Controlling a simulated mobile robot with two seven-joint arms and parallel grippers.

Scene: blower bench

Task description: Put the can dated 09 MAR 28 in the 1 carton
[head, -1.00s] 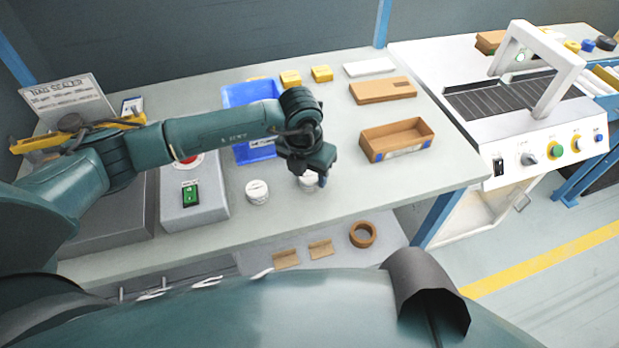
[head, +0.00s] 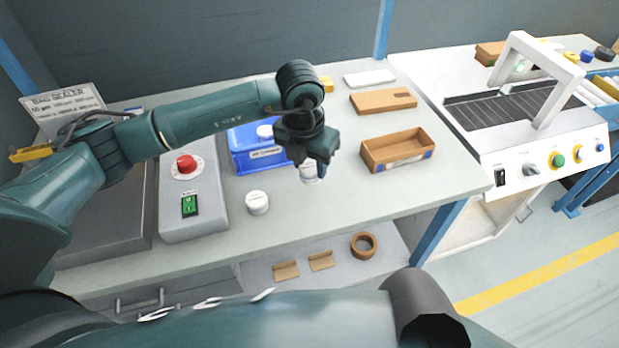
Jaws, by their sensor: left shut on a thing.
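My left gripper (head: 308,158) points down and is shut on a white can (head: 309,174), which it partly hides. The can appears to be held just above the bench. A second white can (head: 257,202) stands on the bench to its left. A third white lid (head: 265,132) shows in the blue bin (head: 243,160). No date on any can is legible. An open brown carton (head: 372,158) with a blue-and-white label on its side stands right of my gripper. Its inside looks empty, and no number on it is readable. My right gripper is not in view.
A flat brown box (head: 383,101) and a white slab (head: 370,77) lie behind the carton. A grey machine with a red button (head: 186,164) stands at left. A white conveyor machine (head: 520,130) stands at right. The bench between gripper and carton is clear.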

